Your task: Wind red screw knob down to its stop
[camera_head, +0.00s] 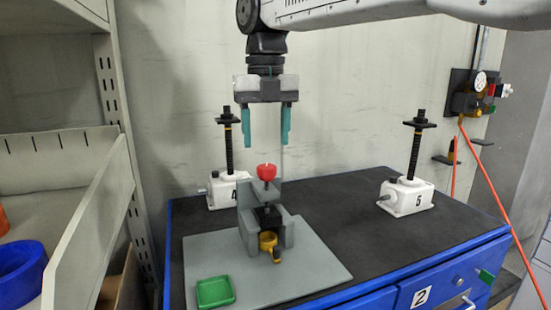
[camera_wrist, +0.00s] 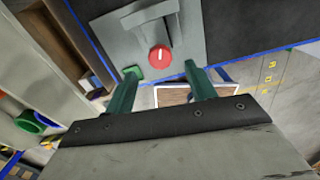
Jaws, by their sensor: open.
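The red screw knob (camera_head: 266,172) sits on top of a grey fixture (camera_head: 246,233) on a grey plate (camera_head: 325,270). In the wrist view the red knob (camera_wrist: 160,57) shows a white mark on its top and lies beyond the fingertips, between them across the picture. My gripper (camera_head: 266,146) is open and empty, pointing down above the knob and apart from it. Its teal fingers also show in the wrist view (camera_wrist: 160,75). The screw below the knob is mostly hidden by the fixture. A yellow ring-shaped part (camera_head: 268,242) is at the fixture's front.
A white screw jack (camera_head: 218,192) marked 4 stands behind the fixture to the left. Another jack (camera_head: 405,195) stands at the right. A green tray (camera_head: 215,291) lies on the plate's front left. The dark bench top (camera_head: 340,220) is clear between fixture and right jack.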

